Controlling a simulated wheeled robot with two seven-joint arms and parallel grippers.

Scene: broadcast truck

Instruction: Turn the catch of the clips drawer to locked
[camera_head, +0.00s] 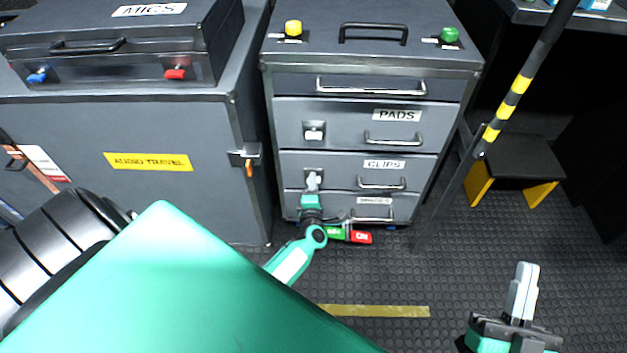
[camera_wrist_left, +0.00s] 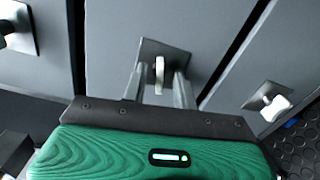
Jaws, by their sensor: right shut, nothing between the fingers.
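The clips drawer (camera_head: 345,172) is in the grey cabinet, below the pads drawer, and looks closed. Its label (camera_head: 384,164) and bar handle (camera_head: 382,184) are on its right part. My left gripper (camera_head: 313,182) is at the catch on the drawer's left part and hides much of it. In the left wrist view, the pale catch (camera_wrist_left: 159,74) stands on its dark square plate (camera_wrist_left: 168,58), between the two fingers of my left gripper (camera_wrist_left: 159,90). The fingers are apart, with gaps on both sides of the catch. My right gripper (camera_head: 523,290) is shut and empty, low at the right.
The pads drawer has its own catch (camera_head: 314,132). Another catch (camera_wrist_left: 275,106) shows at the right in the left wrist view. A striped pole (camera_head: 507,104) and a step stool (camera_head: 517,160) stand right of the cabinet. The audio travel case (camera_head: 130,190) stands left. Open floor lies in front.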

